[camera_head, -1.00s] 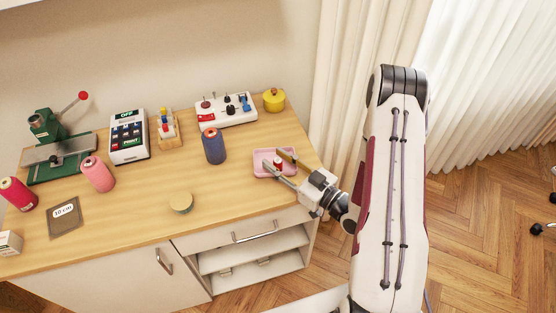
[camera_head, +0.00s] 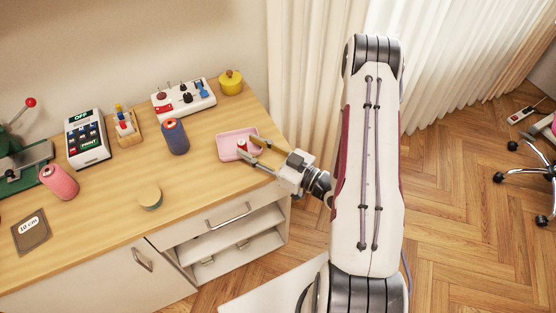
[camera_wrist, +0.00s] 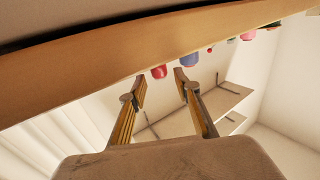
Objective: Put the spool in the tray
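A small red spool (camera_head: 241,144) with a pale top stands upright in the pink tray (camera_head: 226,148) near the right end of the worktop. My gripper (camera_head: 248,146) reaches in over the tray from the right. Its two fingers are spread, with the spool at or just beyond their tips and a gap to each side. In the wrist view the gripper (camera_wrist: 161,86) is open and empty, and a red thing (camera_wrist: 159,72), apparently the spool, shows past the fingertips. Whether the fingers touch the tray is too small to tell.
A blue spool (camera_head: 174,136) stands left of the tray, a pink spool (camera_head: 59,182) far left. A round tin (camera_head: 150,197) sits near the front edge. A switch panel (camera_head: 184,98) and yellow pot (camera_head: 231,82) stand at the back. Worktop (camera_head: 200,185) before the tray is clear.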

